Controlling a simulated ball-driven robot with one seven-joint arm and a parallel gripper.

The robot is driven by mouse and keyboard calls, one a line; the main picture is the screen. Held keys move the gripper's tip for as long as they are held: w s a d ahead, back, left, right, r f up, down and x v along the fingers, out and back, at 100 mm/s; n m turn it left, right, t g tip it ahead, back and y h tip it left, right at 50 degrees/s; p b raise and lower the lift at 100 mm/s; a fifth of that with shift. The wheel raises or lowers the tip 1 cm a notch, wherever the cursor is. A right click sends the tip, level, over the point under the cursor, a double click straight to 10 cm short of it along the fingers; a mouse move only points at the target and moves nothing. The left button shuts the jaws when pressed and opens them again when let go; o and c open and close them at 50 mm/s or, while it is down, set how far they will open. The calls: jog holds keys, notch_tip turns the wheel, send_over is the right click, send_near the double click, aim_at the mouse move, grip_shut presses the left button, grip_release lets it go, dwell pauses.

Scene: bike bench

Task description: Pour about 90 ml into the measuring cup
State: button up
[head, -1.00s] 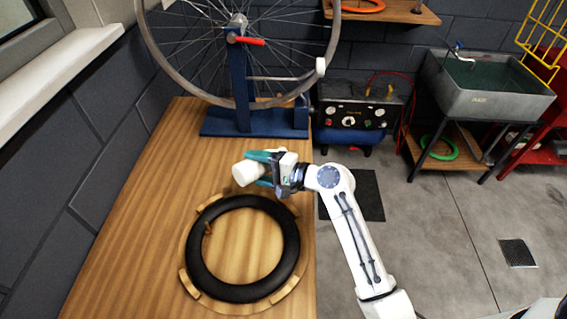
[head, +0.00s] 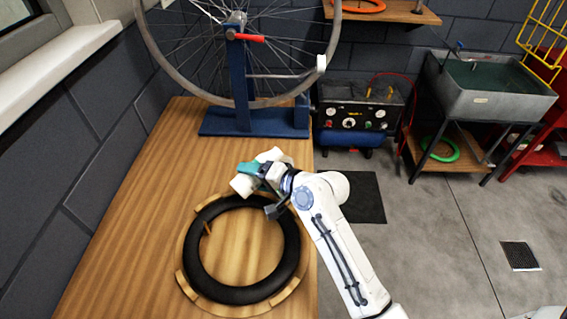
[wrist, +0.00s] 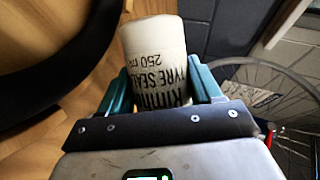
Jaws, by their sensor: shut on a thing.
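A white bottle (head: 243,186) is held in my gripper (head: 256,169) above the bench, just behind the black tyre. In the head view the bottle lies tilted across the teal fingers, and part of it is hidden by them. In the wrist view the bottle (wrist: 152,38) sits between the two teal fingers of my gripper (wrist: 161,88). Its printed label, upside down there, shows "TYRE SEAL" and "250 ml", partly hidden. The gripper is shut on it. I see no measuring cup in either view. No liquid is seen flowing.
A black tyre (head: 197,262) lies on a wooden ring on the bench (head: 128,215). A wheel (head: 155,75) stands in a blue truing stand (head: 240,95) at the back. A compressor (head: 350,120) and a grey sink (head: 490,95) stand to the right. The bench's left side is clear.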

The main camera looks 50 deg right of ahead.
jog(key=shift+d+r+n+h+p, duration=0.2)
jog(key=shift+n+h+p, duration=0.25)
jog(key=shift+p, duration=0.2)
jog(key=shift+d+r+n+g+h+p, duration=0.15)
jog(key=shift+r+n+g+h+p, duration=0.25)
jog(key=shift+n+p, duration=0.4)
jog(key=shift+d+r+n+h+p, duration=0.15)
jog(key=shift+d+n+h+p, duration=0.3)
jog(key=shift+h+p, duration=0.15)
jog(key=shift+n+h, duration=0.35)
jog(key=shift+n, duration=0.15)
jog(key=shift+a+n+h, duration=0.2)
jog(key=shift+n+h, duration=0.2)
jog(key=shift+a+f+n+h+b, duration=0.2)
jog(key=shift+f+n+h+b, duration=0.4)
jog(key=shift+f+b, duration=0.5)
jog(key=shift+a+r+n+h+b, duration=0.15)
jog(key=shift+n+h+b, duration=0.35)
jog(key=shift+n+b, duration=0.25)
jog(key=shift+w+a+r+n+h+b, duration=0.1)
jog(key=shift+r+n+h+b, duration=0.25)
jog(key=shift+r+n+h, duration=0.25)
